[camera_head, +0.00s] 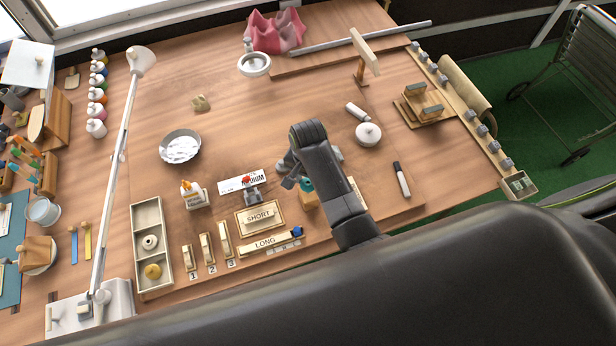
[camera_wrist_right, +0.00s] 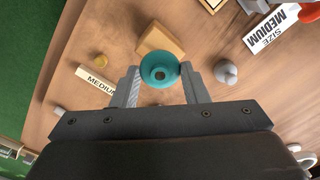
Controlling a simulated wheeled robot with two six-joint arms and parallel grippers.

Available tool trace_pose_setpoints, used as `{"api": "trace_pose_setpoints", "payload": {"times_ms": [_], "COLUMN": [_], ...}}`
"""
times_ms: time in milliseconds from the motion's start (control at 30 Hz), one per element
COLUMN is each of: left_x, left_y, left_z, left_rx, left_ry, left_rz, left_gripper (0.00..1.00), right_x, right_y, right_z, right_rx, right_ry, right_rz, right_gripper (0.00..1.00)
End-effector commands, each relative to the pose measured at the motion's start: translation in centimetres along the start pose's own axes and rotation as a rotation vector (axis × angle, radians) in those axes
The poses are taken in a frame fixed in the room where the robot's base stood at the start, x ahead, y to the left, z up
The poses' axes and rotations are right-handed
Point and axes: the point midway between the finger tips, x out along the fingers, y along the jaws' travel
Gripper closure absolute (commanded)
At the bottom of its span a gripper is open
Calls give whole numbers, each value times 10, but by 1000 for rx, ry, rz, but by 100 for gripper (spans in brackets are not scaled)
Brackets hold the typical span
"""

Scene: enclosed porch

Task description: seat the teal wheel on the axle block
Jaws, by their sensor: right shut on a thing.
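The teal wheel (camera_wrist_right: 151,62) is between the two fingers of my right gripper (camera_wrist_right: 160,82), which is shut on it. In the head view the wheel (camera_head: 306,184) shows as a small teal patch beside my right gripper (camera_head: 290,180). A tan wooden block (camera_wrist_right: 157,37), which looks like the axle block, lies just beyond the wheel in the wrist view. In the head view the block (camera_head: 310,201) is partly hidden by my right arm. No axle shows clearly, and I cannot tell whether wheel and block touch. My left gripper is not in view.
A grey knobbed piece (camera_wrist_right: 226,73) stands near the white MEDIUM sign (camera_head: 238,182). A SHORT tray (camera_head: 240,229), a LONG tray (camera_head: 244,251) and a glue bottle (camera_head: 193,198) are left of my arm. A marker (camera_head: 402,180) lies to the right.

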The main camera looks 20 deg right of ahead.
Motion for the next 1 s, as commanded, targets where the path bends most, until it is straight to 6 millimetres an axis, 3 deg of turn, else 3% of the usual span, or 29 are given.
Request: {"api": "trace_pose_setpoints", "payload": {"times_ms": [1000], "left_x": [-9], "left_y": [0], "left_z": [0], "left_rx": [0], "left_ry": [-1], "left_rz": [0], "left_gripper": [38], "right_x": [-1], "right_y": [0], "right_z": [0], "right_rx": [0], "right_ry": [0], "right_rz": [1], "right_gripper": [81]}}
